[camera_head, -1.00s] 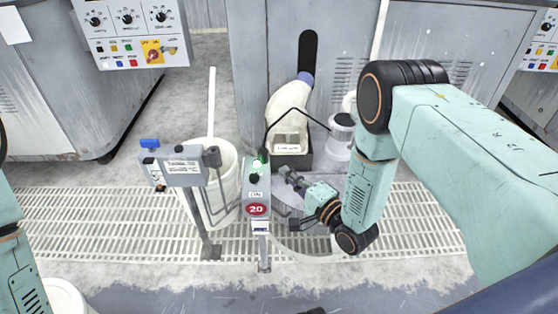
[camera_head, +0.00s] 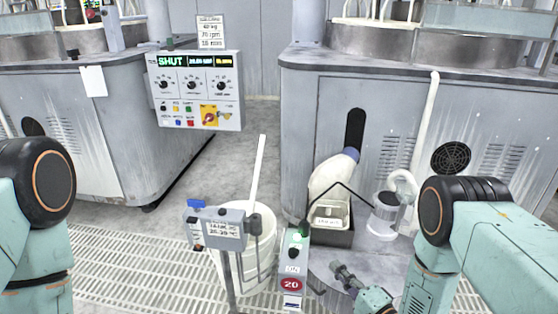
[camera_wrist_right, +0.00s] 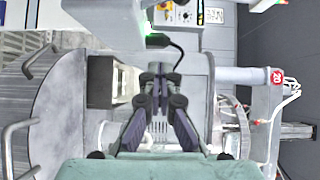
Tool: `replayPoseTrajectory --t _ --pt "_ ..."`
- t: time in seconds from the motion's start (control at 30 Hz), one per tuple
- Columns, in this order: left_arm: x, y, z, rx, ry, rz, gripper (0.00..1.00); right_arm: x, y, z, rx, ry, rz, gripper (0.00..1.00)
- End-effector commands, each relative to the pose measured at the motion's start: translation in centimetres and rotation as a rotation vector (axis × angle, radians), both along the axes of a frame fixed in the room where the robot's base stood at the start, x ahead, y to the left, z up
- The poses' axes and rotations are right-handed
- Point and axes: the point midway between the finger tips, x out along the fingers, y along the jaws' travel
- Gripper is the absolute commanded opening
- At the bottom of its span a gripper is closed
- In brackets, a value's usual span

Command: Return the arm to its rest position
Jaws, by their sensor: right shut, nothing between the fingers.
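My right gripper (camera_head: 341,270) shows at the lower middle of the head view, shut and empty, just right of the grey box marked 20. In the right wrist view the gripper (camera_wrist_right: 160,78) has its dark fingers together with nothing between them. My right arm (camera_head: 440,240) bends in from the right side. My left arm (camera_head: 35,220) shows at the left edge, but its gripper is out of the frame.
A white bottle (camera_head: 330,180), a dark tray (camera_head: 335,238) and a clear jar (camera_head: 385,215) stand behind the gripper. Grey machine cabinets (camera_head: 310,120) rise behind.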

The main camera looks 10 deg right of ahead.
Motion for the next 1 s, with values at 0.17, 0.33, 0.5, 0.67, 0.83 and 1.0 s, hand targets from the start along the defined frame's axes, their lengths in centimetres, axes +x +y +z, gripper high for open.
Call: replayPoseTrajectory --t 0.17,0.33,0.5,0.67,0.83,1.0 --pt "0.0 0.0 0.0 0.000 0.000 0.000 0.36 -0.7 -0.4 -2.9 -0.269 0.046 -0.004 0.00" --pt "0.0 0.0 0.2 0.000 0.000 0.000 0.36 -6.1 -1.2 -9.0 -0.669 0.274 0.063 0.00" --pt "0.0 0.0 0.8 0.000 0.000 0.000 0.36 -14.9 -1.4 -12.2 -1.015 0.534 0.291 0.00" --pt "0.0 0.0 1.8 0.000 0.000 0.000 0.36 -25.2 -1.6 -11.3 -1.231 0.765 0.621 0.00" --pt "0.0 0.0 2.8 0.000 0.000 0.000 0.36 -33.2 -1.8 -7.3 -1.296 0.931 0.874 0.00" --pt "0.0 0.0 3.7 0.000 0.000 0.000 0.36 -34.3 -1.7 -3.9 -1.313 0.961 0.905 0.00"
